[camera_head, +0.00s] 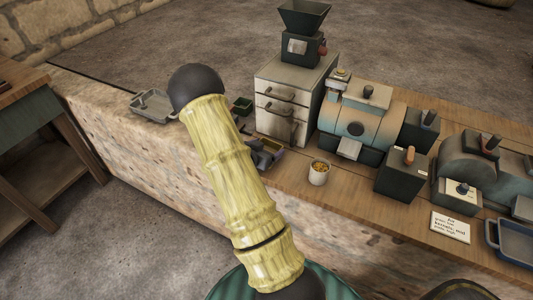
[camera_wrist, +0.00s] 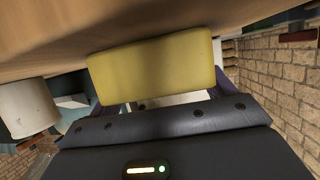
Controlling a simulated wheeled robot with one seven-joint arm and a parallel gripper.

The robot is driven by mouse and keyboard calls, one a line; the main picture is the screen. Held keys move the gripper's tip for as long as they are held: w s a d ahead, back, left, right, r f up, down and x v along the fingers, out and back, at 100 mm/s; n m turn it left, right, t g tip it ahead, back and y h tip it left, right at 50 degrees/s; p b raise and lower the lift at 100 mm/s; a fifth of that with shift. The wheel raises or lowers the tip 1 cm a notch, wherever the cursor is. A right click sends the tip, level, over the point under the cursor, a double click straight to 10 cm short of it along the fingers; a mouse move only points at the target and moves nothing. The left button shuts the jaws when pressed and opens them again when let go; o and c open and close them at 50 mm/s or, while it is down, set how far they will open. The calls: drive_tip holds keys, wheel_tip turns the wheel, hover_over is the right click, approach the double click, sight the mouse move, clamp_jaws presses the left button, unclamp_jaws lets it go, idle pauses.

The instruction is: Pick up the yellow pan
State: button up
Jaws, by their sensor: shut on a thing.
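The yellow pan (camera_wrist: 155,62) shows large in the wrist view as a plain yellow block directly in front of my gripper (camera_wrist: 155,98). My gripper is shut on it, with purple finger parts showing at both sides. In the head view, my gripper (camera_head: 264,154) is small and partly hidden behind my yellow arm, close over the wooden counter. A little of the yellow pan (camera_head: 271,144) shows there. I cannot tell whether the pan touches the counter.
A white cup with yellow bits (camera_head: 319,173) stands right of my gripper on the counter (camera_head: 345,197). Behind is a drawer cabinet (camera_head: 287,95) with a dark hopper on top. A small green box (camera_head: 242,105) and a grey tray (camera_head: 152,106) lie left. Several machines stand right.

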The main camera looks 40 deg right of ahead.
drive_tip(key=shift+a+f, duration=0.1)
drive_tip(key=shift+f, duration=0.05)
wheel_tip(320, 180, up, 28)
drive_tip(key=p, duration=0.5)
drive_tip(key=shift+p, duration=0.35)
